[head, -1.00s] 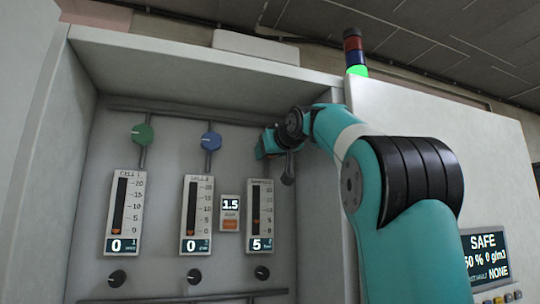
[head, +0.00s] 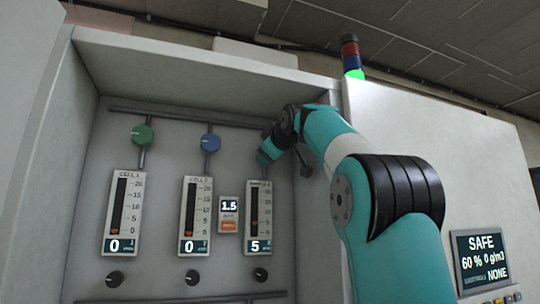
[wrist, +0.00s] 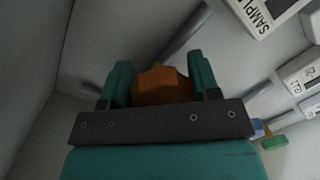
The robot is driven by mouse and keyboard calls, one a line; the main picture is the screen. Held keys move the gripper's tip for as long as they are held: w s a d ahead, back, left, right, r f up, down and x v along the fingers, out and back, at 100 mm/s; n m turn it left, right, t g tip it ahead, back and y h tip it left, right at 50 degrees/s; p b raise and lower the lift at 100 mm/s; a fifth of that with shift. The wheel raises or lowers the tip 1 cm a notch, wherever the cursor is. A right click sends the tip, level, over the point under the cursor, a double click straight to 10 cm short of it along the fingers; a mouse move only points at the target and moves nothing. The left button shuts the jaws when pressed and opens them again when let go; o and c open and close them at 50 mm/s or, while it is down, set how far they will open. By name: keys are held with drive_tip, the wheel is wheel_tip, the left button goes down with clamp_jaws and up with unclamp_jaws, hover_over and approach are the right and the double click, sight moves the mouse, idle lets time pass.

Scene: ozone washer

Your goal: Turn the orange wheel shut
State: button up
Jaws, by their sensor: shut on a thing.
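The orange wheel (wrist: 162,86) shows in the wrist view between the two teal fingers of my gripper (wrist: 160,80). The fingers are shut on it, one on each side. In the head view my gripper (head: 266,155) is at the upper right of the recessed panel, above the right-hand gauge (head: 259,215), and it hides the wheel there. The right-hand gauge's display reads 5.
A green knob (head: 142,135) and a blue knob (head: 210,143) sit above two gauges reading 0. Black knobs (head: 192,277) line the bottom. The cabinet's side wall (head: 318,225) is close right of my gripper. A screen (head: 481,258) reads SAFE.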

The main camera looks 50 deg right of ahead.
idle(0.4)
drive_tip(key=o, duration=0.9)
drive_tip(key=shift+p+v, duration=0.45)
drive_tip(key=shift+v, duration=8.25)
